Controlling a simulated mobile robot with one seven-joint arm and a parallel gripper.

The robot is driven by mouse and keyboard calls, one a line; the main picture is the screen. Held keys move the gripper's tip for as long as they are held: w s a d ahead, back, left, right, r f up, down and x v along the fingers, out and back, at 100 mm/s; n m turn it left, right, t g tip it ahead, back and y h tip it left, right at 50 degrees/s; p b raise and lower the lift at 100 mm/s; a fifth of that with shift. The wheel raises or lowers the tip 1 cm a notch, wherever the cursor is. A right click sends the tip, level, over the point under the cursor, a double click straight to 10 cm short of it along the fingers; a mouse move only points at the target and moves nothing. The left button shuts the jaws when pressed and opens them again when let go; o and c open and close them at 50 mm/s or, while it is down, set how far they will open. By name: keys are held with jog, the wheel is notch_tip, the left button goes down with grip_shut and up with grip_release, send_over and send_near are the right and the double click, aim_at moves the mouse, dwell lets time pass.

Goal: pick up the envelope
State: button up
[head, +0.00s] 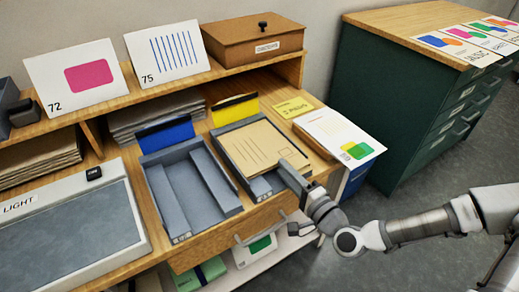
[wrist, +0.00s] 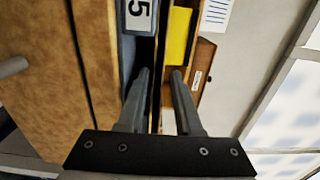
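The envelope (head: 255,147) is tan with printed lines and a stamp mark. It lies flat on the grey tray (head: 220,131) behind which a yellow divider stands, in the head view. My gripper (head: 284,168) is at the tray's front right, by the envelope's near right corner. In the wrist view my gripper (wrist: 160,72) has its two fingers apart. A thin tan strip, which looks like the envelope edge-on, runs between them. I see no finger clearly pressing on it.
A second grey tray (head: 182,190) with a blue divider (head: 165,134) is to the left. A white sheet with coloured shapes (head: 338,136) lies to the right. A green cabinet (head: 400,95) stands at the right.

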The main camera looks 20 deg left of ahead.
aim_at(274, 159)
jog(key=b+x, duration=0.1)
jog(key=x, duration=0.4)
jog(key=shift+a+f, duration=0.1)
grip_shut()
